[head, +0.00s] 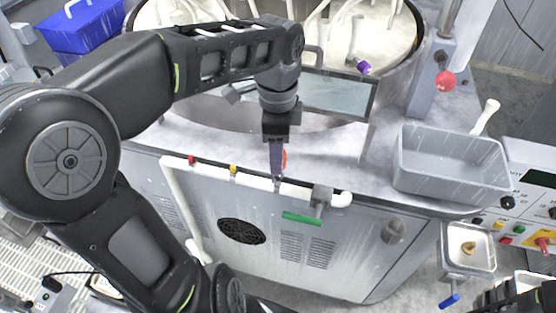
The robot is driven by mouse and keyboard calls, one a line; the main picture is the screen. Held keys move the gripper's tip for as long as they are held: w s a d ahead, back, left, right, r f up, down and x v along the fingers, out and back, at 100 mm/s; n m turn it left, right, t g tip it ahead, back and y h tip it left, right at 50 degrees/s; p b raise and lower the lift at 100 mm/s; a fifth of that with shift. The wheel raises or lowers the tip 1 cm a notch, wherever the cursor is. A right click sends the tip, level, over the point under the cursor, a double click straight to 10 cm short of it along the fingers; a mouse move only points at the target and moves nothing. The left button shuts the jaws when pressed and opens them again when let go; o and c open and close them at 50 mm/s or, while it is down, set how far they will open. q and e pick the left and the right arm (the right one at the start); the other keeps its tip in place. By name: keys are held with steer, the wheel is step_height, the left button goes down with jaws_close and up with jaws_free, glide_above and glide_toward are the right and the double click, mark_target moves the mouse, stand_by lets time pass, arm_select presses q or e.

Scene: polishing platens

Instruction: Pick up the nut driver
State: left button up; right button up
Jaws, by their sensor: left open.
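My left gripper (277,182) points down over the front rim of the polishing machine (335,150), seen nearly edge-on. It is open. A small orange-red piece (284,158) shows just right of its fingers and is mostly hidden by them. It may be part of the nut driver, but I cannot tell for sure. I cannot tell whether the fingers touch it. No other thing is clearly a nut driver. I cannot make out my right gripper.
A grey bin (452,172) stands on the right of the rim. A red knob (444,80) is on the post at right. A blue crate (82,27) is at back left.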

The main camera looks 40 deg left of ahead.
arm_select(q)
step_height(320, 180, down, 5)
steer(key=shift+s+f+p, duration=0.1)
steer(key=shift+s+p, duration=0.05)
steer(key=shift+p, duration=0.35)
steer(key=shift+c, duration=0.6)
jaws_close()
